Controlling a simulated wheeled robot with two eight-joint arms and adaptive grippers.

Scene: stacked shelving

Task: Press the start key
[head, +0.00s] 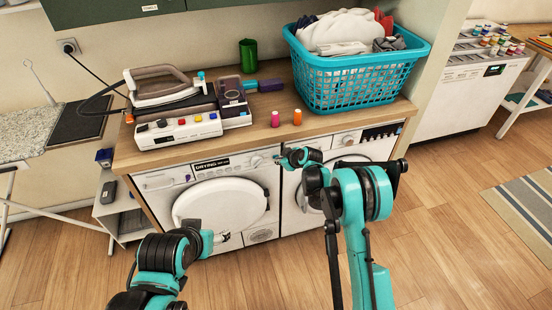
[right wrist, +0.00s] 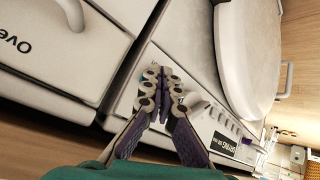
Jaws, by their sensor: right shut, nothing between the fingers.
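The dryer (head: 186,183) stands under the wooden counter at the left, its panel showing a "DRYING" display (head: 211,164) and a pale knob (head: 256,160). In the right wrist view, the panel's knob (right wrist: 199,107) and a row of small buttons (right wrist: 225,118) lie right of the fingers. My right gripper (head: 280,158) is shut and empty at the right end of this panel; it also shows in the right wrist view (right wrist: 165,78). I cannot tell whether it touches the panel. No start key is readable; the fingers cover part of the panel. My left gripper (head: 222,237) is low before the dryer door, its jaws unclear.
The floor in front is clear.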

